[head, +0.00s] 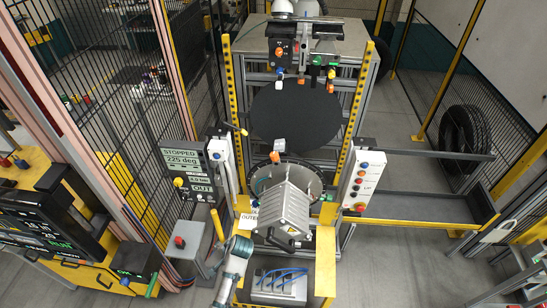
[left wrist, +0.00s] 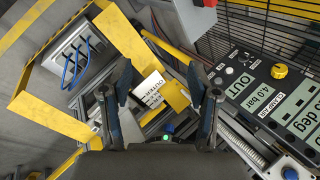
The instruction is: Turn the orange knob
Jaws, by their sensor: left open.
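A round yellow-orange knob (head: 178,182) sits on the dark status panel (head: 187,158) left of the machine. It also shows in the left wrist view (left wrist: 279,71), at the upper right, beside the "OUT" display. My left gripper (left wrist: 160,82) is open, with nothing between its dark fingers. The knob lies to the right of both fingers in that view, apart from them. A teal and white arm part (head: 235,262) shows low in the head view, but I cannot make out the left fingers there. My right gripper does not show.
A finned grey box (head: 290,208) stands at the machine's centre, below a black disc (head: 296,115). A yellow frame and a box with blue cables (head: 279,283) are low in front. A white button panel (head: 361,180) is on the right. Mesh fencing runs along the left.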

